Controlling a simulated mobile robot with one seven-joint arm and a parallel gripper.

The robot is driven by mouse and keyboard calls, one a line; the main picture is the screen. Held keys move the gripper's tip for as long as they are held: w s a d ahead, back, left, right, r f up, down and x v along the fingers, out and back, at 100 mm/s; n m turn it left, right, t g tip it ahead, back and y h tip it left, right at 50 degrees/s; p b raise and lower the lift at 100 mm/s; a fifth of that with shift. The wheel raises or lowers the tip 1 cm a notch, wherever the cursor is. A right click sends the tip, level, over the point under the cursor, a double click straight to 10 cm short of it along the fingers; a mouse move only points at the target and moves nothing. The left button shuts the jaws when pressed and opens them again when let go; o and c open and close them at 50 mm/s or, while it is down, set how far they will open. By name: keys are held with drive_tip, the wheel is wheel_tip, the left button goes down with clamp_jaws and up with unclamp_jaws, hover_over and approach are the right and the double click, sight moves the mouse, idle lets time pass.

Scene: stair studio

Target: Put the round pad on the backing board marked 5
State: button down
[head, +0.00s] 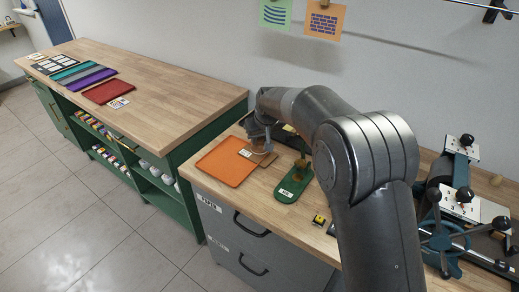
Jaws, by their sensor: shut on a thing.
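My gripper (260,146) points down over the near workbench, between the orange tray and the green stand. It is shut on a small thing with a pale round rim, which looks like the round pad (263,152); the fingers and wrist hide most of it. Just under it lies a flat brown board (269,160), partly covered. I cannot tell whether pad and board touch. A small white label (246,153) is by the tray's right side; its mark is too small to read, so I cannot tell which board is marked 5.
The orange tray (222,168) lies left of my gripper. A green stand with a brown knob (287,194) is close on its right. Another wooden bench (180,83) stands left.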

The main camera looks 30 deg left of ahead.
sight(261, 145)
wheel_tip(261, 145, down, 5)
drive_tip(key=shift+r, duration=0.1)
idle(0.3)
drive_tip(key=shift+f, duration=0.4)
drive_tip(key=c, duration=1.2)
unclamp_jaws()
drive_tip(key=shift+o, duration=0.2)
drive_tip(key=shift+r, duration=0.1)
drive_tip(key=shift+r, duration=0.15)
drive_tip(key=v, duration=1.2)
drive_tip(key=shift+r, duration=0.15)
